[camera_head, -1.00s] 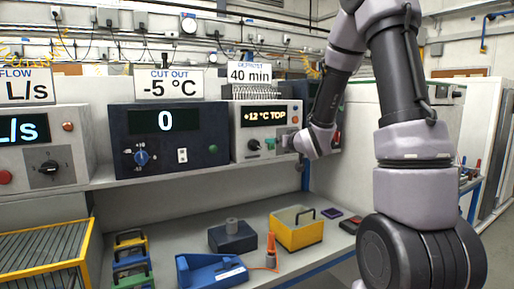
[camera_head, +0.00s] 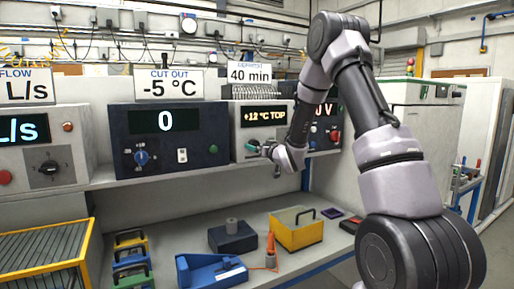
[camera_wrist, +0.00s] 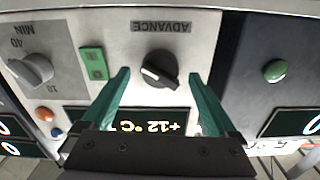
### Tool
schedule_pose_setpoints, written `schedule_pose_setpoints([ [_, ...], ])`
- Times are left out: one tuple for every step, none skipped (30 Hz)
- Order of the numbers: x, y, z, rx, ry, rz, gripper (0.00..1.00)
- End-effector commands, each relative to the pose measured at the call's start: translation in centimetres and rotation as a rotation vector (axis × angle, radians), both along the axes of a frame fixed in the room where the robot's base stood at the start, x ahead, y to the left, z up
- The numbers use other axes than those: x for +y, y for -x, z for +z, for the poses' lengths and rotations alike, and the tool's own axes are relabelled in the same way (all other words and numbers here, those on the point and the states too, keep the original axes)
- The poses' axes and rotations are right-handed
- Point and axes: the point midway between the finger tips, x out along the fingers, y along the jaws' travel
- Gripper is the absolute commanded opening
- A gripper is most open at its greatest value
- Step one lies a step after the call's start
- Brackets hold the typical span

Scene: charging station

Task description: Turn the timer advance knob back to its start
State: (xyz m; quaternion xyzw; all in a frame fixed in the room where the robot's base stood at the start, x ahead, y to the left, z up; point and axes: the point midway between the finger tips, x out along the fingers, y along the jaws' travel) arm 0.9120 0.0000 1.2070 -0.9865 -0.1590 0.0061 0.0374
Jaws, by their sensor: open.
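The timer advance knob (camera_wrist: 160,69) is black with a white pointer mark. In the wrist view it sits under the upside-down ADVANCE label on a light grey panel, its mark toward the picture's left. My gripper (camera_wrist: 159,76) is open, with one teal finger on each side of the knob and a visible gap to each. In the head view my gripper (camera_head: 257,147) is at the front of the light grey unit (camera_head: 240,116) and hides the knob there. The unit's display reads "+12 °C TOP".
A green rocker switch (camera_wrist: 93,64) and a grey minute knob (camera_wrist: 33,69) are beside the advance knob. A dark blue panel with a green button (camera_wrist: 275,70) adjoins. Below the shelf, the bench holds a yellow bin (camera_head: 296,236) and a blue tool holder (camera_head: 211,271).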

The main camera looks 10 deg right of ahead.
Motion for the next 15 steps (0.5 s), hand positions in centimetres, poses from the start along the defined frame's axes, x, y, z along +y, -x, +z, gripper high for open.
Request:
schedule_pose_setpoints([
  [0.17,-0.42,0.00,0.000,0.001,0.001,0.94],
  [0.22,-0.60,0.02,-0.001,0.001,0.000,0.94],
  [0.25,-0.80,0.04,-0.001,0.001,0.000,0.94],
  [0.28,-0.91,0.04,-0.001,0.001,0.000,0.94],
  [0.28,-0.97,0.03,-0.001,0.001,0.000,0.94],
  [0.29,-1.02,0.02,0.000,0.001,-0.001,0.94],
  [0.29,-1.04,0.01,0.000,0.001,-0.001,0.94],
  [0.29,-1.04,0.01,0.000,0.001,-0.001,0.94],
  [0.29,-1.03,0.01,0.000,0.001,-0.001,0.94],
  [0.28,-1.02,0.01,0.000,0.001,-0.001,0.94],
  [0.28,-1.02,0.02,0.000,0.001,-0.001,0.94],
  [0.29,-1.02,0.02,0.000,0.000,-0.001,0.94],
  [0.29,-1.02,0.02,0.000,0.000,-0.001,0.86],
  [0.29,-1.01,0.02,0.000,0.000,-0.001,0.74],
  [0.29,-1.01,0.02,0.000,0.000,-0.001,0.59],
])
